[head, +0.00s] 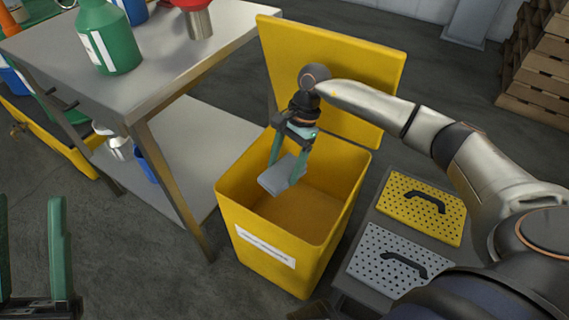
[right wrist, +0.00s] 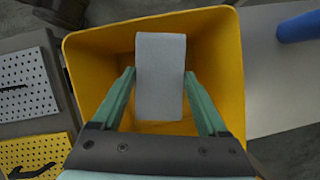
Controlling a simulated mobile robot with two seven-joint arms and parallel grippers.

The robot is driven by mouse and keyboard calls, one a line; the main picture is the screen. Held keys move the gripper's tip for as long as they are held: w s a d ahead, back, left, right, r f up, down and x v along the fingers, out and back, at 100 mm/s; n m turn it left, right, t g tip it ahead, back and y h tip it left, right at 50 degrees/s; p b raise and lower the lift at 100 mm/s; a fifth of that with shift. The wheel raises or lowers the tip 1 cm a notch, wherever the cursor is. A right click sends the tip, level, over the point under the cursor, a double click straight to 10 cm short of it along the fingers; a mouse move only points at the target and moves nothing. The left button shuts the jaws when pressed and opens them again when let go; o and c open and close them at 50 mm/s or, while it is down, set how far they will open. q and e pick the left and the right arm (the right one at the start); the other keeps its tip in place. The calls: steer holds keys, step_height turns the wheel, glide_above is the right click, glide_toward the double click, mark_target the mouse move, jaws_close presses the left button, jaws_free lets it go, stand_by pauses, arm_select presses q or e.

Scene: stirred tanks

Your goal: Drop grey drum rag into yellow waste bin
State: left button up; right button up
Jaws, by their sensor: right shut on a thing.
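The yellow waste bin (head: 268,243) stands on the floor with its lid (head: 355,70) raised at the back. My right gripper (head: 283,175) is over the bin's opening, pointing down. It is shut on the grey rag (head: 277,180), a flat folded piece. In the right wrist view the rag (right wrist: 160,78) sits between the two green fingers, with the bin's walls (right wrist: 88,62) around it. My left gripper (head: 30,255) is at the lower left, away from the bin, with its fingers apart and nothing between them.
A steel table (head: 165,62) with a green bottle (head: 108,38) and a red-topped container stands left of the bin. Yellow (head: 405,207) and grey (head: 385,262) perforated panels with black handles lie to the right. Wooden pallets (head: 540,65) are stacked at the back right.

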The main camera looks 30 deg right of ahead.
mark_target(294, 162)
arm_select(q)
step_height(294, 162, down, 8)
steer(key=d+b, duration=0.1)
steer(key=b, duration=0.5)
steer(key=shift+w+g+b, duration=0.2)
steer(key=shift+g+b, duration=0.1)
steer(key=shift+b, duration=0.05)
arm_select(e)
step_height(294, 162, down, 9)
steer(key=shift+f, duration=0.15)
arm_select(q)
steer(key=shift+m, duration=0.3)
arm_select(e)
steer(key=o, duration=1.1)
steer(key=p+v, duration=0.2)
steer(key=v, duration=0.5)
steer(key=shift+d+r+p, duration=0.1)
steer(key=shift+r+p, duration=0.2)
steer(key=shift+p, duration=0.1)
arm_select(q)
steer(key=r, duration=0.3)
steer(key=shift+a, duration=0.2)
arm_select(e)
steer(key=shift+f, duration=0.1)
